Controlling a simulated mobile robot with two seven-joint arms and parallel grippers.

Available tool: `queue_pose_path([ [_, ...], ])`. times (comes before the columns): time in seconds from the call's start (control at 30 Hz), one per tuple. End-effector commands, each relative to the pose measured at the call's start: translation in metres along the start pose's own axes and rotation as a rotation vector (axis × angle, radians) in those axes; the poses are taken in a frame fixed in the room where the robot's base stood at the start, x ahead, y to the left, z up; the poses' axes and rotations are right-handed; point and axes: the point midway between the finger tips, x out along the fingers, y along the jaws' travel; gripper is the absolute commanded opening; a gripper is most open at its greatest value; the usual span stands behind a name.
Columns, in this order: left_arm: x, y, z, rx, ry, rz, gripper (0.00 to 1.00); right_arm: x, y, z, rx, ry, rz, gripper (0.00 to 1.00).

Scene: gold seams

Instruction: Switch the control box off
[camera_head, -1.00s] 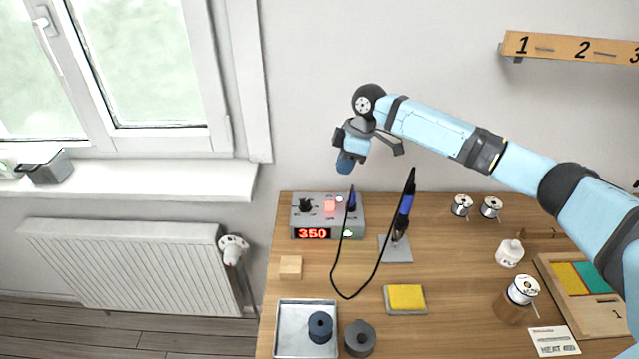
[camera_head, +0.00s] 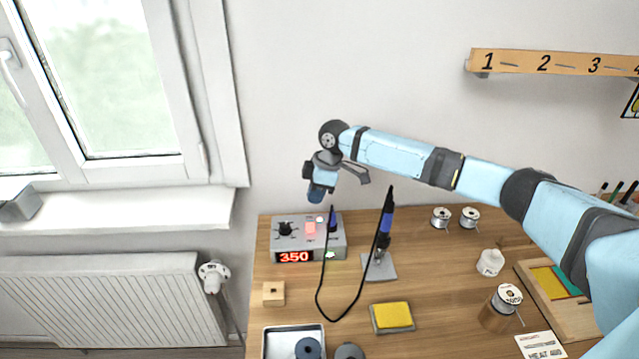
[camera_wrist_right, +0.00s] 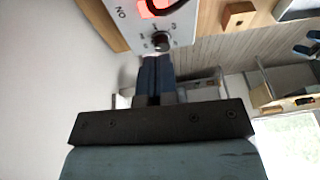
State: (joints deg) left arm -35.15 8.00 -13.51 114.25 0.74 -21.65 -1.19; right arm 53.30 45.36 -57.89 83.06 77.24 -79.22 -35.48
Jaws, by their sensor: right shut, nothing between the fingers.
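The grey control box (camera_head: 336,242) stands at the back left of the wooden table. Its red display reads 350, and a green light (camera_head: 330,254) is lit on its front. A red switch (camera_head: 310,227) and a black knob (camera_head: 286,228) sit on its top. My right gripper (camera_head: 316,197) is shut and empty, pointing down just above the box and apart from it. In the right wrist view the shut fingers (camera_wrist_right: 155,78) point toward the box (camera_wrist_right: 181,24), with a black knob (camera_wrist_right: 161,41) by their tips. My left gripper is not in view.
A soldering iron (camera_head: 386,222) stands upright right of the box, its black cable looping in front. A yellow sponge (camera_head: 392,316), a small wooden block (camera_head: 273,293) and a metal tray (camera_head: 272,341) lie nearer. Solder spools (camera_head: 441,217) stand to the right.

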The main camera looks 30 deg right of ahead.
Motion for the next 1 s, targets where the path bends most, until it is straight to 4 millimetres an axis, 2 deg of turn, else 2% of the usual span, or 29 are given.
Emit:
queue_pose_path([
  [0.2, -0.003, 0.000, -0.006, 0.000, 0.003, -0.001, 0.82, 0.045, 0.000, 0.001, 0.000, 0.000, -0.001, 0.00],
  [0.4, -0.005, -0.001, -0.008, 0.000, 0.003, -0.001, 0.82, 0.070, -0.004, 0.009, 0.001, 0.000, 0.000, 0.00],
  [0.57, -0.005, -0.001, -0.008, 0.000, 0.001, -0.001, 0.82, 0.078, -0.004, 0.011, 0.000, 0.000, 0.000, 0.00],
  [1.0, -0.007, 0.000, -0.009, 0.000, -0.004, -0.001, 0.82, 0.081, -0.007, 0.012, -0.009, -0.002, 0.029, 0.00],
])
